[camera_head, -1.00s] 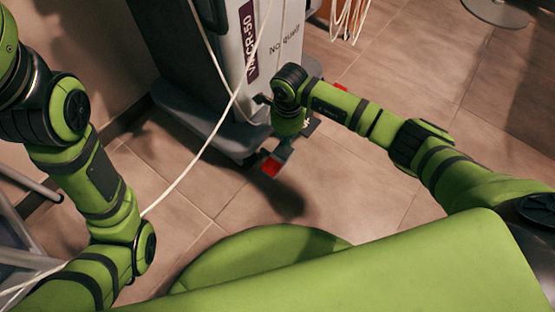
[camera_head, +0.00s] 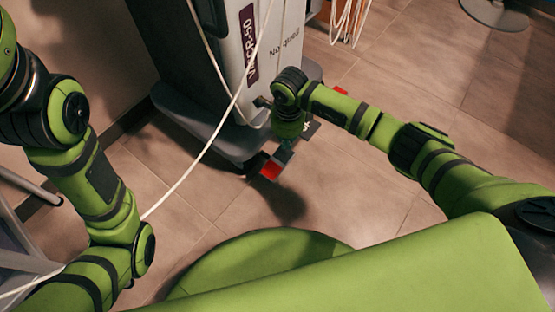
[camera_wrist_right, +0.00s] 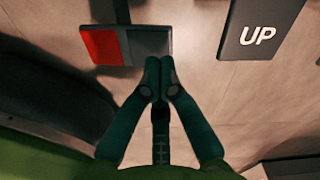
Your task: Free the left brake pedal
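The left brake pedal (camera_head: 270,171) has a red end and a grey part. It sticks out low at the front of the machine's base. In the right wrist view the pedal (camera_wrist_right: 125,45) lies just beyond and left of my fingertips, and I cannot tell whether they touch it. My right gripper (camera_wrist_right: 162,75) points down with its fingertips together and nothing visible between them. In the head view my wrist mostly hides the right gripper (camera_head: 287,139). My left gripper is out of view. Whether the pedal is pressed or locked cannot be told.
A dark pedal marked UP (camera_wrist_right: 260,30) lies to the right. The machine (camera_head: 232,60) stands on a dark base (camera_head: 190,120). Another red piece (camera_head: 341,89) shows behind my right arm. A white cable (camera_head: 190,165) crosses in front.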

